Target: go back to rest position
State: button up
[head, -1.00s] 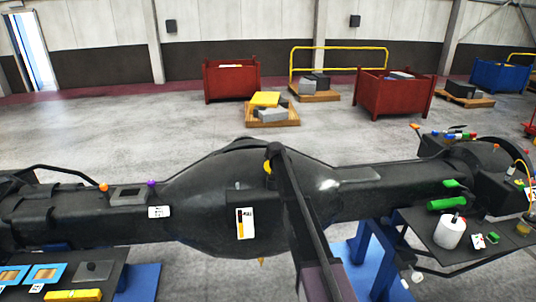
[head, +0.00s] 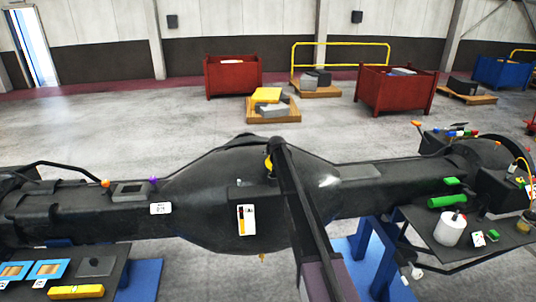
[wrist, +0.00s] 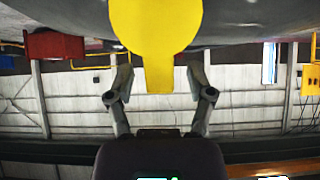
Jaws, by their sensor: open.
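My gripper (wrist: 160,86) shows in the wrist view with its two fingers spread apart. A yellow part with a round head and a straight tab (wrist: 157,28) hangs into that view from the top, and its tab lies between the fingers in the picture. I see no finger touching it. A small yellow part (head: 268,164) shows in the head view beside a dark slanting bar, on top of the large black axle housing (head: 215,205). I cannot make out the gripper fingers in the head view.
Blue stands (head: 365,250) support the axle. A side shelf holds a white roll (head: 449,229) and a green cylinder (head: 447,201). Blue-framed trays (head: 47,270) and a yellow block (head: 76,292) lie at lower left. Red bins (head: 394,92) stand beyond open floor.

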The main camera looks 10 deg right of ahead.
jog(key=shift+s, duration=0.2)
jog(key=s+f+g, duration=0.2)
jog(key=s+g, duration=0.1)
jog(key=s, duration=1.5)
jog(key=s+a+f+g, duration=0.1)
jog(key=s+f+g, duration=0.15)
jog(key=s, duration=1.55)
jog(key=s+f+g, duration=0.2)
jog(key=s+g, duration=0.2)
jog(key=s, duration=1.4)
jog(key=s+f+b, duration=0.3)
jog(key=f+b, duration=2)
jog(key=shift+a+f, duration=0.15)
jog(key=shift+f, duration=0.25)
jog(key=shift+g, duration=0.25)
